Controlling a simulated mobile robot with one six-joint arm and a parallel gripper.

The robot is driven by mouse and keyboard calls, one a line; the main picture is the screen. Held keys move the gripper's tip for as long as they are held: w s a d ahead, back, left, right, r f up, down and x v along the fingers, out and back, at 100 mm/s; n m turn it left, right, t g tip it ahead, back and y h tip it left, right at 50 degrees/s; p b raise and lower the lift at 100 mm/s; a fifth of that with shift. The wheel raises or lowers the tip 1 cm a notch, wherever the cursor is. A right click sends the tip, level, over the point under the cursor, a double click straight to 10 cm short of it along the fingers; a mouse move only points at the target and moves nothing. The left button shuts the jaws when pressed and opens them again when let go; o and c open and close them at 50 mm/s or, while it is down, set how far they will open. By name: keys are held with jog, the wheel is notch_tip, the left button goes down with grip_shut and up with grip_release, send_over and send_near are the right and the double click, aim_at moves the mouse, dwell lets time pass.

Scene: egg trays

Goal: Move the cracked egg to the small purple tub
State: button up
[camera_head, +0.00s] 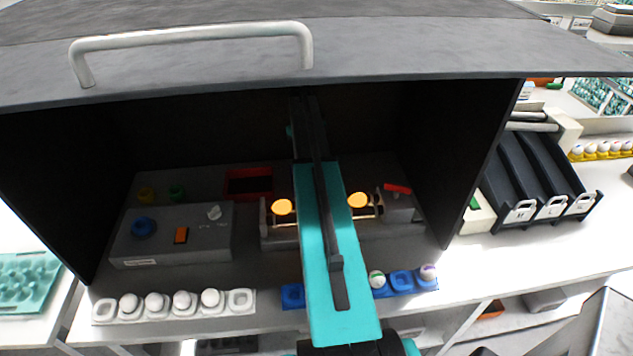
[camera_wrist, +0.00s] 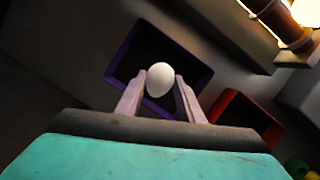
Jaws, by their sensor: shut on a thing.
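My gripper (camera_wrist: 160,88) is shut on a white egg (camera_wrist: 160,78), held between its two fingertips in the wrist view. No crack shows on the side facing the camera. A small dark purple tub (camera_wrist: 134,62) lies beyond the egg, which overlaps its opening in this view. The height of the egg over the tub is hard to judge. In the head view my arm reaches into the dark box; the egg, the purple tub and my fingertips are not visible there.
A red tub (camera_wrist: 232,97) stands beside the purple one. Glowing lamps (camera_head: 282,207) flank my arm. A grey control box (camera_head: 170,245) stands left. A white egg tray (camera_head: 104,312) and blue tray (camera_head: 402,281) line the front. The box's dark roof (camera_head: 400,60) overhangs my arm.

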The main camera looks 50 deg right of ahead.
jog(key=shift+f+b, duration=0.7)
jog(key=shift+f, duration=1.35)
dwell(2.2)
dwell(0.3)
jog(key=o, duration=0.7)
jog(key=b+v, duration=0.4)
jog(key=v, duration=1)
jog(key=shift+a, duration=0.1)
jog(key=shift+s+f, duration=0.1)
dwell(0.3)
